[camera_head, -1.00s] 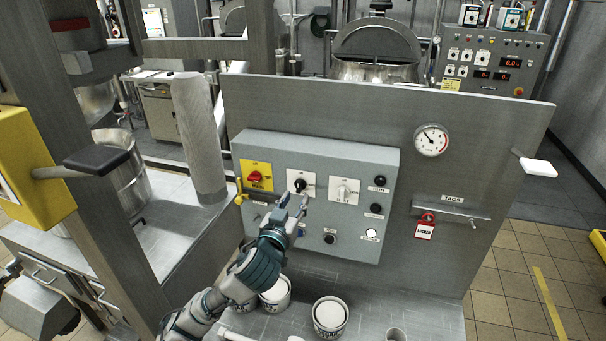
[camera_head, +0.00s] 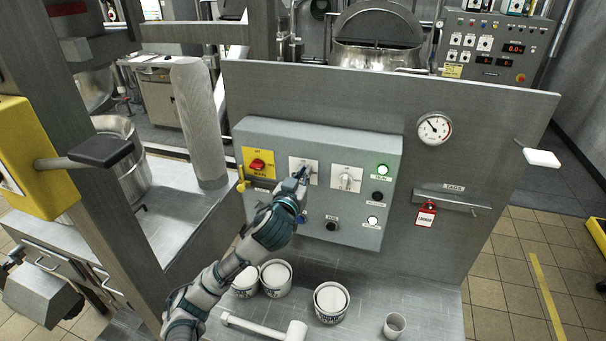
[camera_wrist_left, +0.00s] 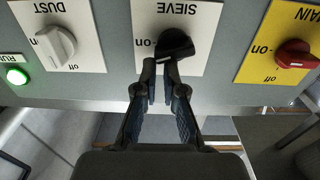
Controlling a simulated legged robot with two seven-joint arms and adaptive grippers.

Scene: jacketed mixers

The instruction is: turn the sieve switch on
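The sieve switch is a black rotary knob (camera_wrist_left: 176,43) on a white plate, between the white dust switch (camera_wrist_left: 55,43) and the red main switch (camera_wrist_left: 295,54) on yellow. The wrist view shows the panel upside down. The knob's handle lies roughly across, toward the "on" mark; "off" is hidden. My left gripper (camera_wrist_left: 162,70) has its fingertips at the knob's near edge, close together with a narrow gap. I cannot tell whether they pinch it. In the head view my left gripper (camera_head: 302,177) partly covers the switch. My right gripper is not in view.
A green lamp (camera_head: 382,170) is lit on the grey control box (camera_head: 330,140). Below are white tubs (camera_head: 331,302), a white mallet (camera_head: 295,330) and a cup (camera_head: 394,325). A red lockout tag (camera_head: 426,214) and a gauge (camera_head: 434,128) are at right. A yellow box (camera_head: 30,155) stands left.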

